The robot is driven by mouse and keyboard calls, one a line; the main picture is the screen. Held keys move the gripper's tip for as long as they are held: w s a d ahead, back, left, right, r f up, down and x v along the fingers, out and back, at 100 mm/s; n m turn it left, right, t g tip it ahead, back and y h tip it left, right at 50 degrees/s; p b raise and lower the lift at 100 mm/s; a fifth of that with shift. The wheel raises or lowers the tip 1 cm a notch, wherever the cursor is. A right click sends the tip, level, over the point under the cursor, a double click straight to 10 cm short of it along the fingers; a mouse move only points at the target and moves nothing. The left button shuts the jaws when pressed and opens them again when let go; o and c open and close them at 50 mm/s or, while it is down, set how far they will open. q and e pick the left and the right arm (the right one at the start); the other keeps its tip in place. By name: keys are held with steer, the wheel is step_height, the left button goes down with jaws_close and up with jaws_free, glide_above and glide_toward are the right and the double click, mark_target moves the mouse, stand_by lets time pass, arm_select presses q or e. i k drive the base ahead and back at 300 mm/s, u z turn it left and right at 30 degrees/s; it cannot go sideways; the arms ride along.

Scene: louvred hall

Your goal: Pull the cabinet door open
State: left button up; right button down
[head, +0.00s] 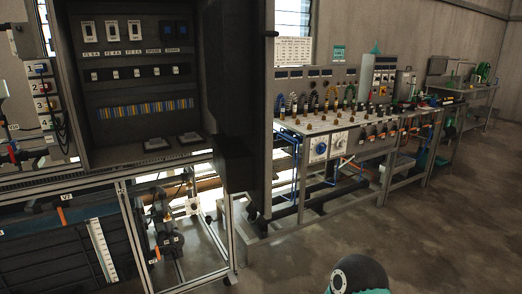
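The dark grey cabinet (148,82) stands at the left on a metal frame. Its front is uncovered, and switches, a row of breakers and a strip of coloured terminals show inside. A tall dark panel (238,80) stands at its right side, apparently the door swung outward. A small dark knob or handle (271,33) sticks out at that panel's far edge.
A long test bench (335,122) with hoses and gauges runs along the wall to the right of the panel. Pipes and a pump (165,225) sit in the frame under the cabinet. The concrete floor (440,225) at the right front is clear.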

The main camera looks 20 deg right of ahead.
mark_target(239, 35)
steer(key=u, duration=0.1)
steer(key=i, duration=1)
steer(key=z, duration=0.1)
